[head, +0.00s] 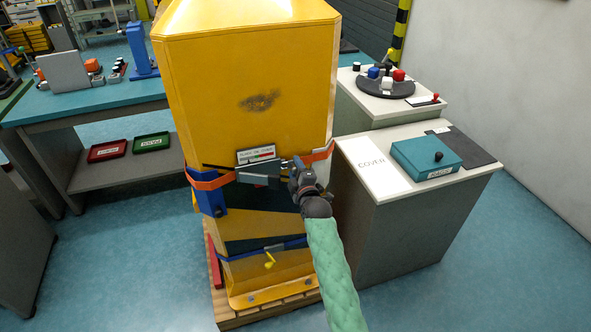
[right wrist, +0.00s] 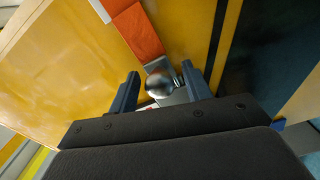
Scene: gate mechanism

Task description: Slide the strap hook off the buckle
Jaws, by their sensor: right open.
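An orange strap (head: 208,181) runs around the yellow machine housing (head: 245,75). A grey metal buckle (head: 258,171) sits on its front, below a small label. My right gripper (head: 299,168) is at the right end of the buckle, in front of the strap. In the right wrist view the open fingers (right wrist: 159,88) stand on either side of a shiny round metal knob (right wrist: 160,83). A grey metal piece joins the knob area to the orange strap end (right wrist: 136,30). I cannot tell whether the fingers touch it. My left gripper is not in view.
A blue strap (head: 262,248) with a yellow hook crosses the housing lower down, above a wooden pallet (head: 265,310). A grey cabinet (head: 410,210) with a teal box (head: 432,157) stands close on the right. A teal workbench (head: 90,100) is at the left.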

